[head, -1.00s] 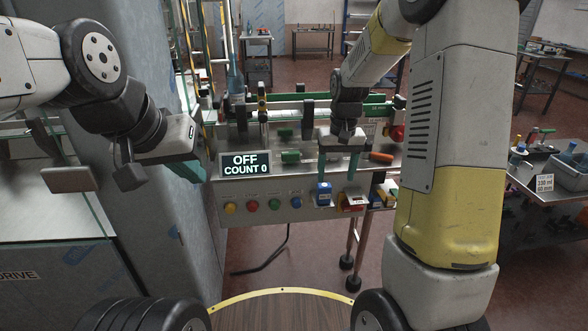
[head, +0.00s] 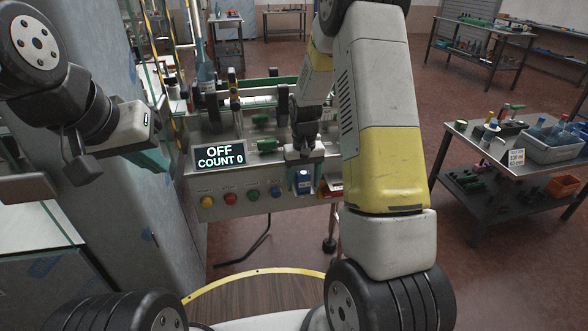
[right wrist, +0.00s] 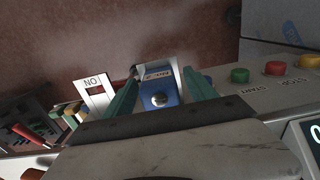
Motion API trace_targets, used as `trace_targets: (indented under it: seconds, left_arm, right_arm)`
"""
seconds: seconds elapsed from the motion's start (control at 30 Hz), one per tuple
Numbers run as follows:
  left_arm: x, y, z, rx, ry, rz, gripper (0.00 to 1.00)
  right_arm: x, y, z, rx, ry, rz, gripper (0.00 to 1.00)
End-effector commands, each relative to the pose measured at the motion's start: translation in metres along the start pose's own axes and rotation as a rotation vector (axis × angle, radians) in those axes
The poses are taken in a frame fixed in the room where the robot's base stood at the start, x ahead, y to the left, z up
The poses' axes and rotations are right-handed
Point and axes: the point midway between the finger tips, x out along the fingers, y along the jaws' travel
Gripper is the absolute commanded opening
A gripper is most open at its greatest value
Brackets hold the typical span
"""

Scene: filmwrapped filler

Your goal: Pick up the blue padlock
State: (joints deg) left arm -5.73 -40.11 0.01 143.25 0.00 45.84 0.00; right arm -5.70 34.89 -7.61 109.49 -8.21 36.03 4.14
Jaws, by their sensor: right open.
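The blue padlock (head: 303,182) hangs on the front of the grey machine panel, right of the coloured buttons. In the right wrist view the padlock (right wrist: 158,92) has a yellow label band and a round keyhole face. My right gripper (head: 304,172) is just above it. In the wrist view its green fingers (right wrist: 161,78) are open, one on each side of the padlock, with no clear grip on it. My left gripper (head: 152,158) is at the left, away from the padlock; its finger gap is not clear.
An "OFF COUNT 0" display (head: 219,156) stands left of the padlock. Yellow, red, green and blue buttons (head: 230,197) line the panel. A red and yellow switch (head: 330,187) sits close right of the padlock. A table with bins (head: 553,146) stands at right.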

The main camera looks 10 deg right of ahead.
Motion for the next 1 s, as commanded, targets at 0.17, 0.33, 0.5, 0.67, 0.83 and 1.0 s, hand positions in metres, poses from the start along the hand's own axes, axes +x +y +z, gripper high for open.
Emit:
trace_targets:
  seconds: [0.17,0.33,0.5,0.67,0.83,1.0]
  left_arm:
    - [0.000,0.000,0.000,0.000,0.000,0.000,0.00]
    - [0.000,0.000,0.000,0.000,0.000,0.000,0.00]
    - [0.000,0.000,0.000,0.000,0.000,0.000,0.00]
    - [0.000,0.000,0.000,0.000,0.000,0.000,0.00]
    - [0.000,0.000,0.000,0.000,0.000,0.000,0.00]
    - [0.000,0.000,0.000,0.000,0.000,0.000,0.00]
  right_arm:
    - [0.000,0.000,0.000,0.000,0.000,0.000,0.64]
    - [0.000,0.000,0.000,0.000,0.000,0.000,0.30]
    - [0.000,0.000,0.000,0.000,0.000,0.000,0.00]
    - [-0.001,0.000,0.000,0.000,0.000,0.000,0.00]
    - [-0.003,0.000,0.000,0.000,0.001,0.000,0.00]
    - [-0.018,0.000,-0.001,0.000,0.004,0.000,0.00]
